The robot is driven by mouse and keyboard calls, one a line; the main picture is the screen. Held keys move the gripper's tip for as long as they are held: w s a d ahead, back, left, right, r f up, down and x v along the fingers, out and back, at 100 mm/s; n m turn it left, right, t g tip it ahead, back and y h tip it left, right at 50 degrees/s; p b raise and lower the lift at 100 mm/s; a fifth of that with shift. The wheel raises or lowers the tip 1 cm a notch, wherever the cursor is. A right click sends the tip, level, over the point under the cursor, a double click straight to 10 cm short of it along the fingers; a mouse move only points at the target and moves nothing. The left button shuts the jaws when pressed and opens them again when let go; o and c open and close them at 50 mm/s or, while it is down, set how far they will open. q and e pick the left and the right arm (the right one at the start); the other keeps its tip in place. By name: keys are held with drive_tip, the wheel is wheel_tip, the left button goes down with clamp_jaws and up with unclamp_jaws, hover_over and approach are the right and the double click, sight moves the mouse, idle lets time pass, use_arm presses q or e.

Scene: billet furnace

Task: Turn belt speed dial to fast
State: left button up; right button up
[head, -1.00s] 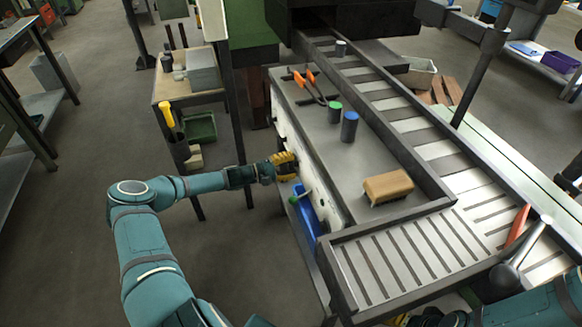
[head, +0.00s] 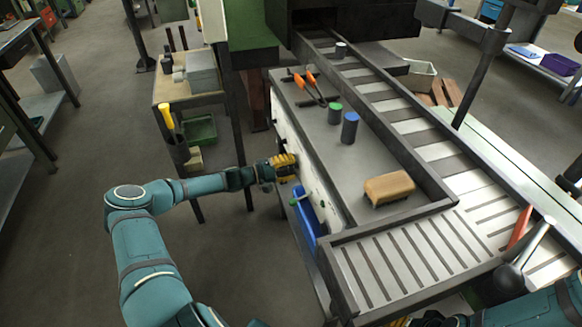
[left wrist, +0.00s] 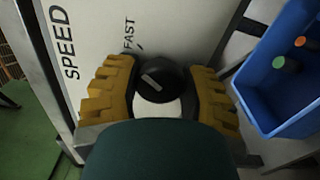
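The belt speed dial (left wrist: 163,84) is a round black knob with a pale mark on its face, on a white panel in the left wrist view. The printed words FAST (left wrist: 129,37) and SPEED (left wrist: 68,42) stand beside it. My left gripper (left wrist: 163,72), with yellow ribbed fingers, has one finger on each side of the knob, seemingly touching it. In the head view my left gripper (head: 284,163) is at the panel's left face and hides the dial. My right gripper (head: 398,322) shows only as a yellow sliver at the bottom edge; its state is hidden.
A blue bin (head: 306,218) hangs on the panel close to my left gripper. On the bench top (head: 320,140) lie orange-handled tongs (head: 312,85), a green-topped cylinder (head: 335,113), a blue cylinder (head: 350,128) and a brown block (head: 389,188). A slatted conveyor (head: 415,255) runs alongside.

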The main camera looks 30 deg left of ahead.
use_arm(q)
drive_tip(key=o, duration=0.4)
drive_tip(key=shift+a, duration=0.1)
drive_tip(key=v, duration=1.2)
